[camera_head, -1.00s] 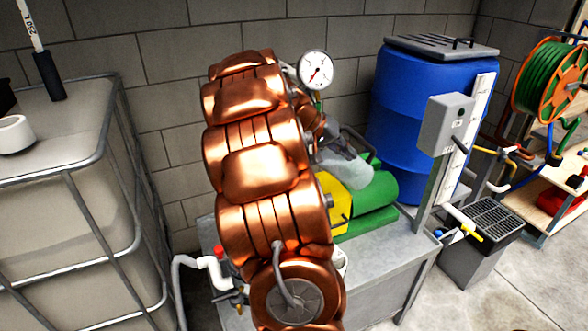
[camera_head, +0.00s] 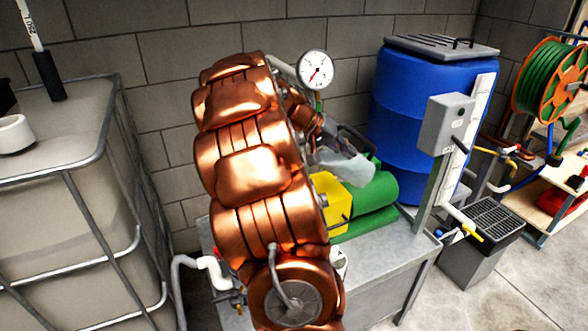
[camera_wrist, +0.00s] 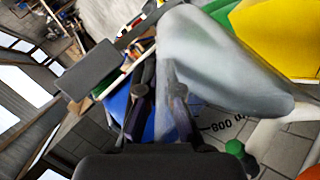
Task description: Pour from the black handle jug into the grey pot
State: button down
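The jug (camera_head: 346,167) is a pale, translucent grey vessel, tilted above the green cylinder in the head view. It fills the upper middle of the wrist view (camera_wrist: 215,60), with its narrow end toward the right. My gripper (camera_head: 338,140) is at the jug's far upper side, partly hidden by my copper arm. In the wrist view its two dark fingers (camera_wrist: 160,85) are close together at the jug's edge and seem closed on its handle, which is hard to separate from them. A pale vessel (camera_head: 339,262) is partly hidden behind my arm; I cannot tell if it is the grey pot.
A metal bench (camera_head: 385,262) carries a green cylinder (camera_head: 370,195) and a yellow block (camera_head: 330,193). A pressure gauge (camera_head: 314,69) stands behind. A blue barrel (camera_head: 405,110) and grey box (camera_head: 446,124) are at right, a caged tank (camera_head: 60,235) at left. The bench's front right is clear.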

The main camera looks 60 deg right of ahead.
jog(key=shift+w+a+r+g+h+b, duration=0.15)
jog(key=shift+r+g+h, duration=0.2)
jog(key=shift+r+h, duration=0.1)
jog(key=shift+w+a+r+g+h+b, duration=0.1)
jog(key=shift+w+r+g+h+b, duration=0.05)
jog(key=shift+r+g+h, duration=0.25)
dwell(3.4)
